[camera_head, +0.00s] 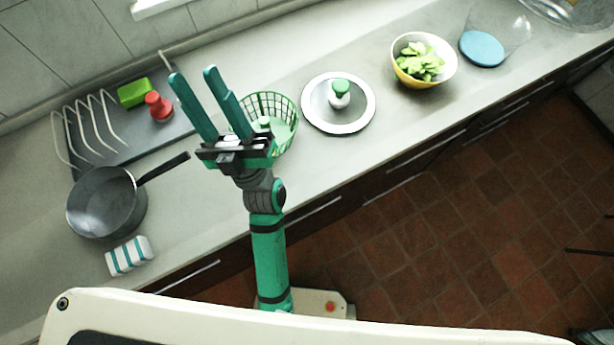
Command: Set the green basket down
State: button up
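The green basket (283,106), with open lattice sides, stands upright on the grey counter, just left of the round plate. My gripper (196,78) is above the counter, and its palm covers the lower left part of the basket in this view. Its two long green fingers point to the upper left, past the basket, and are spread apart. Only counter and tray show between them, so it looks open and empty. A small pale thing shows inside the basket, partly hidden by the gripper.
Left are a grey tray (103,152) with a wire rack, a green block (134,92) and a red-topped item (158,106), a pan (100,205) and a striped block (129,256). Right are a round plate (340,122) with a green-capped shaker and a yellow bowl (405,73) of greens.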

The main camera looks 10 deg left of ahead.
jog(key=s+d+f+m+h, duration=0.1)
jog(key=d+f+m+h, duration=0.4)
jog(key=f+m+h, duration=0.4)
jog(key=s+d+f+m+h, duration=0.1)
jog(key=d+f+m+h, duration=0.3)
jog(key=f+m+h, duration=0.5)
jog(key=s+d+f+g+h, duration=0.1)
jog(key=s+d+f+g, duration=0.2)
jog(key=s+f, duration=0.4)
jog(key=s+d+f+g+h, duration=0.2)
jog(key=s+d+f+g, duration=0.2)
jog(key=f, duration=0.5)
jog(key=s+d, duration=0.2)
jog(key=s, duration=0.1)
jog(key=shift+g, duration=0.3)
jog(key=shift+c, duration=0.7)
